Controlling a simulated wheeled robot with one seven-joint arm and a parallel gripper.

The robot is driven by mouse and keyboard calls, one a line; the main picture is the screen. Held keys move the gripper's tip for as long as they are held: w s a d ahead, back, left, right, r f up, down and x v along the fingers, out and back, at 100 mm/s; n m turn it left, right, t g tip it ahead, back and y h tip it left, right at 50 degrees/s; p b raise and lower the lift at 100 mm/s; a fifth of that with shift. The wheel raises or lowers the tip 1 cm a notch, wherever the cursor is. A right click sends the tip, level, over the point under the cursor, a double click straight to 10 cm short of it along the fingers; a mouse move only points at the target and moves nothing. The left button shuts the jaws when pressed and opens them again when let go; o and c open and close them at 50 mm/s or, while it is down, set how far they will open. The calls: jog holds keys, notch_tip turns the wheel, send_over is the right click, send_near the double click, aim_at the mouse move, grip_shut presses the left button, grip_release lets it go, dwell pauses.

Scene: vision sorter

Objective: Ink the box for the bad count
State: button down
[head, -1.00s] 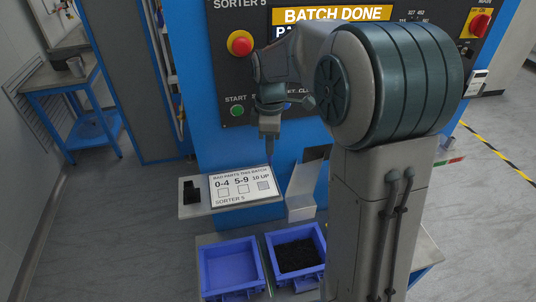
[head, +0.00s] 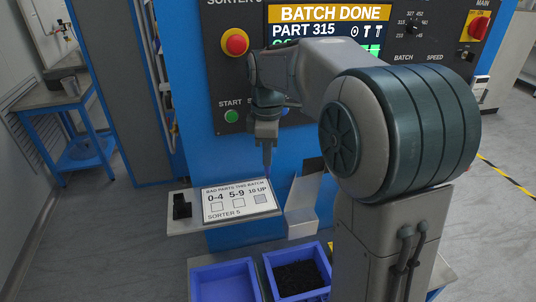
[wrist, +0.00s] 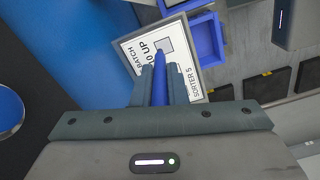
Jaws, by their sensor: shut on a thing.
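My gripper (head: 266,142) is shut on a blue pen (wrist: 160,80), which points down toward the card. The white card (head: 225,215) reads "BAD PARTS THIS BATCH" and "SORTER 5". Its boxes are 0-4 (head: 217,207), 5-9 (head: 239,203) and 10 UP (head: 260,199). The first two boxes look empty; the 10 UP box looks grey-shaded, also in the wrist view (wrist: 165,45). The pen tip is over or near the 10 UP box; I cannot tell whether it touches. The screen (head: 330,14) shows "BATCH DONE" and "PART 315"; a green line below is partly hidden by my arm.
A black block (head: 181,207) sits left of the card on the shelf. Below are an empty-looking blue bin (head: 224,268) and a blue bin with dark parts (head: 268,270). A red button (head: 235,42) and green start button (head: 231,117) are on the panel.

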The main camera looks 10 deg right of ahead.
aim_at(268, 172)
notch_tip(268, 172, down, 7)
jog(key=b, duration=0.5)
jog(key=shift+r, duration=0.2)
jog(key=shift+a+f, duration=0.15)
jog(key=shift+f, duration=0.15)
jog(key=shift+a+r, duration=0.1)
jog(key=shift+a, duration=0.25)
jog(key=shift+s+a, duration=0.1)
jog(key=shift+a, duration=1.45)
jog(key=shift+d+b, duration=0.2)
jog(key=shift+b, duration=0.1)
jog(key=d, duration=0.2)
jog(key=shift+d, duration=0.35)
jog(key=shift+d+r+p, duration=0.15)
jog(key=shift+d+p, duration=0.2)
jog(key=shift+d, duration=0.2)
notch_tip(268, 172, up, 8)
jog(key=p, duration=0.6)
jog(key=shift+f, duration=0.2)
